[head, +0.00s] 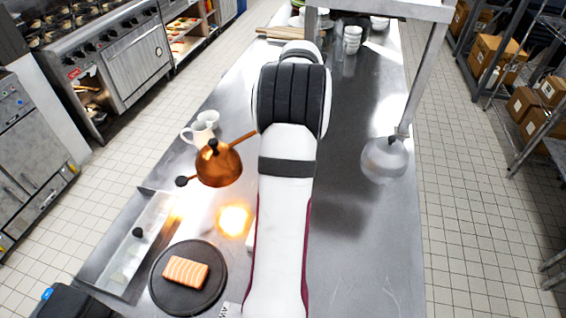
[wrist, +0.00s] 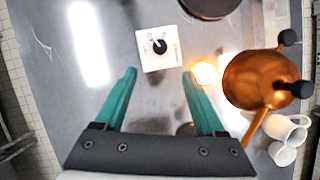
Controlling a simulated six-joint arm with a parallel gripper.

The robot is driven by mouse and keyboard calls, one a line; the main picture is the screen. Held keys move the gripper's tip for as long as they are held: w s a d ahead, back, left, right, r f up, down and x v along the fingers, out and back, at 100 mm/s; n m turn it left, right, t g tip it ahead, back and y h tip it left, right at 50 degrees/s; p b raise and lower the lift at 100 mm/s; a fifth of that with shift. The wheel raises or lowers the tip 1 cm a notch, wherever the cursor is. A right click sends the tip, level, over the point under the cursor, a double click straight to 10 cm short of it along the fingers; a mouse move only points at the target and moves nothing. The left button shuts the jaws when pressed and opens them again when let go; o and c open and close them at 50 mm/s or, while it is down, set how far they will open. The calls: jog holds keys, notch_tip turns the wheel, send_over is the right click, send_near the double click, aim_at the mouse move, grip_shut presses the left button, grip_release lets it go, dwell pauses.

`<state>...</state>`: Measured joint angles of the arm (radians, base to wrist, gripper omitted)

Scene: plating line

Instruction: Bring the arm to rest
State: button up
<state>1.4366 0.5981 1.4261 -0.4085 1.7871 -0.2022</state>
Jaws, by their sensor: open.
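My arm (head: 286,180) stretches along the steel counter in the head view, and it hides my gripper there. In the wrist view my gripper (wrist: 159,73) has two teal fingers spread wide apart, with nothing between their tips. A small white square block (wrist: 159,48) with a black knob on top lies beyond the fingertips, apart from them. In the head view only a white sliver shows at the arm's left edge.
A copper domed lamp or vessel (head: 218,166) stands left of my arm, by a bright glow (head: 233,220). White cups (head: 205,125) sit behind it. A dark round plate (head: 160,285) holds a salmon piece (head: 186,272). The counter's front right is clear.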

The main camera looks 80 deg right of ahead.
jog(key=shift+v, duration=0.8)
jog(key=shift+a, duration=0.1)
jog(key=w+a+r+n+g+h, duration=0.1)
jog(key=w+a+r+n, duration=0.25)
jog(key=w+a, duration=0.55)
jog(key=w+a+r+n+g, duration=0.15)
jog(key=w+a+n, duration=0.25)
jog(key=a, duration=0.8)
jog(key=s+a+f+n, duration=0.1)
jog(key=s+a+n, duration=0.1)
jog(key=a, duration=0.4)
jog(key=s+a+f+n+h, duration=0.1)
jog(key=s+a+n, duration=0.2)
jog(key=a, duration=0.4)
jog(key=s+a+f+n+t, duration=0.1)
jog(key=s+a+n, duration=0.2)
jog(key=a, duration=0.4)
jog(key=shift+s+f, duration=0.2)
